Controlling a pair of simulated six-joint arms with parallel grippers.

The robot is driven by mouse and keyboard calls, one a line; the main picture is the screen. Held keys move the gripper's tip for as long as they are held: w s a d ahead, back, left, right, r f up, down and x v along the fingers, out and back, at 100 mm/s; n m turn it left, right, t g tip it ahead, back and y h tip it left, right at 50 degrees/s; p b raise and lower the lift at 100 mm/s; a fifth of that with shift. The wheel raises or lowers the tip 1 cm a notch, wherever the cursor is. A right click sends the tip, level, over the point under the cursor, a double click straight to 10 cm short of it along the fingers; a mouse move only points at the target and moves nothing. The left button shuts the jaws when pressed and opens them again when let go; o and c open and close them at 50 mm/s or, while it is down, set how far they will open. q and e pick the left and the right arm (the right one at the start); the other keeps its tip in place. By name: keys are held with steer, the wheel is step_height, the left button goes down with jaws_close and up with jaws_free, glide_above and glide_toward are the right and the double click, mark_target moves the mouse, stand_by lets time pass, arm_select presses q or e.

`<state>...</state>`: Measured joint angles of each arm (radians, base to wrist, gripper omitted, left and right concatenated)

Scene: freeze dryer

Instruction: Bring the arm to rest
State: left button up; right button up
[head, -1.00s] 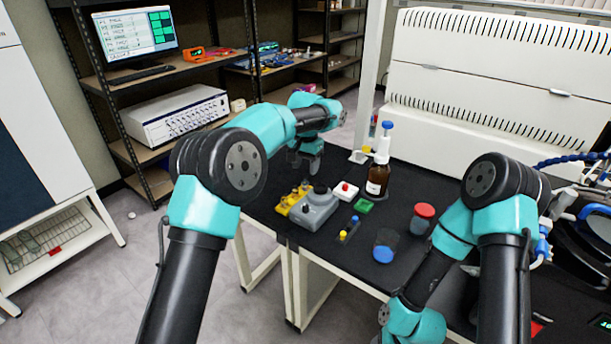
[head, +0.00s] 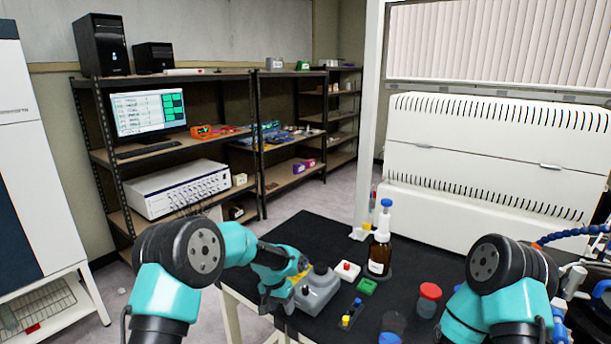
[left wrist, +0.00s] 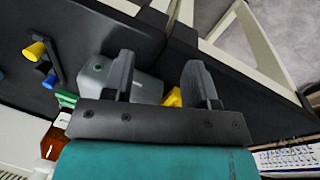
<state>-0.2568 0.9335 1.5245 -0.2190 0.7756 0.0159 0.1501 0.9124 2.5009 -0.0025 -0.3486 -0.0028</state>
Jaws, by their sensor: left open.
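My left arm comes in from the left in the head view and bends down at the table's near left edge. Its gripper (head: 278,300) is low beside a grey block-like device (head: 320,292). The grey device (left wrist: 145,88) shows behind one finger, with a yellow piece (left wrist: 173,97) near the other. I cannot tell whether the gripper touches them. My right arm's elbow shows at the lower right; its gripper is out of view.
On the black table (head: 320,232) stand a brown bottle (head: 379,257), a white block with a red knob (head: 347,270), a green block (head: 367,286), a red-capped jar (head: 428,299) and a blue-bottomed cup (head: 392,328). Shelves (head: 240,80) stand behind, left of a white cabinet (head: 490,160).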

arm_select(q)
steer(key=s+a+f+n+h, duration=0.1)
steer(key=s+a+f+n, duration=0.1)
steer(key=s+a+f, duration=0.35)
steer(key=s+a+f+n, duration=0.1)
steer(key=s+a+f, duration=0.1)
steer(key=s+f, duration=0.6)
steer(key=s+a+f+n+h, duration=0.1)
steer(key=s+a+f+n, duration=0.2)
steer(key=s, duration=0.6)
steer(key=s+a+t, duration=0.1)
steer(key=s+a, duration=0.3)
steer(key=s, duration=0.6)
steer(key=shift+s+a+f+n, duration=0.2)
steer(key=shift+s+f+n, duration=0.1)
steer(key=shift+s, duration=0.05)
